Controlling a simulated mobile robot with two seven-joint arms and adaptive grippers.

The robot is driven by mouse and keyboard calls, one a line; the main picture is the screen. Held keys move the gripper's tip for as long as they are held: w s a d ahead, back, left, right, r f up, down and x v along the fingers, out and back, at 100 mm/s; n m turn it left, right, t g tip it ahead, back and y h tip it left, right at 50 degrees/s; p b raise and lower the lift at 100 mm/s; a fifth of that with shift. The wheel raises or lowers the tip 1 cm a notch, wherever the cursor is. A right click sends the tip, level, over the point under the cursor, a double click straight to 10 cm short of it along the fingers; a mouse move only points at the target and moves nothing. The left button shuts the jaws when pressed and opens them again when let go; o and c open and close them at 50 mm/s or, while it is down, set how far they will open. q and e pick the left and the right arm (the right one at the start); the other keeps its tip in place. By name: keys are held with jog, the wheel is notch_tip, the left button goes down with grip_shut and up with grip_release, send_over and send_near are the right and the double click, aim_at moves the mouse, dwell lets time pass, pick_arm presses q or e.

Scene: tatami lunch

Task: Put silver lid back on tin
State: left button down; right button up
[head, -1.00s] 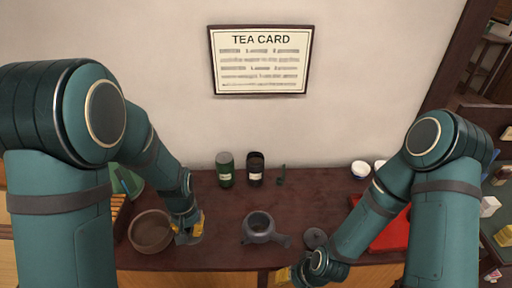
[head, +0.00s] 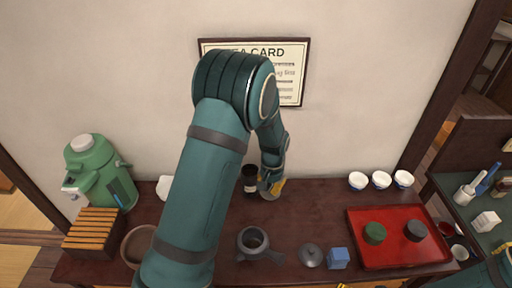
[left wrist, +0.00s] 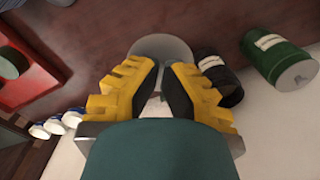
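My left gripper (head: 272,188) is over the back of the counter, just right of the dark tin (head: 249,179). In the left wrist view its yellow fingers (left wrist: 161,70) close in on a round grey disc, the silver lid (left wrist: 163,45), which shows beyond the fingertips and appears held. The dark tin (left wrist: 219,76) stands beside the lid there, and the green tin (left wrist: 277,56) with a pale grey-green top stands farther right. In the head view my left arm hides the green tin. Of my right gripper, at most a yellow bit shows at the bottom edge.
A grey teapot (head: 253,240), its dark lid (head: 312,256) and a blue cube (head: 338,258) stand at the front. A red tray (head: 362,258) holds a green lid (head: 375,233) and a black lid (head: 415,231). White cups (head: 381,180) stand behind.

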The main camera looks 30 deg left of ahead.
pick_arm(q)
jog(key=w+a+r+p, duration=0.2)
jog(key=w+a+p, duration=0.45)
jog(key=a, duration=0.65)
jog(key=shift+m, duration=0.4)
jog(key=f+b, duration=0.1)
jog(key=w+f+b, duration=0.1)
jog(key=f+b, duration=0.3)
jog(key=shift+w+d, duration=0.1)
jog(key=shift+w, duration=0.3)
pick_arm(e)
jog(key=shift+w+d+r, duration=0.1)
jog(key=shift+w+r, duration=0.15)
jog(key=shift+r, duration=0.4)
jog(key=shift+w+d+r, duration=0.1)
jog(key=shift+w+r, duration=0.1)
jog(key=shift+r, duration=0.4)
pick_arm(q)
jog(key=shift+f+b, duration=0.1)
jog(key=shift+b, duration=0.25)
pick_arm(e)
jog(key=shift+f, duration=0.4)
pick_arm(q)
jog(key=c, duration=0.8)
grip_release()
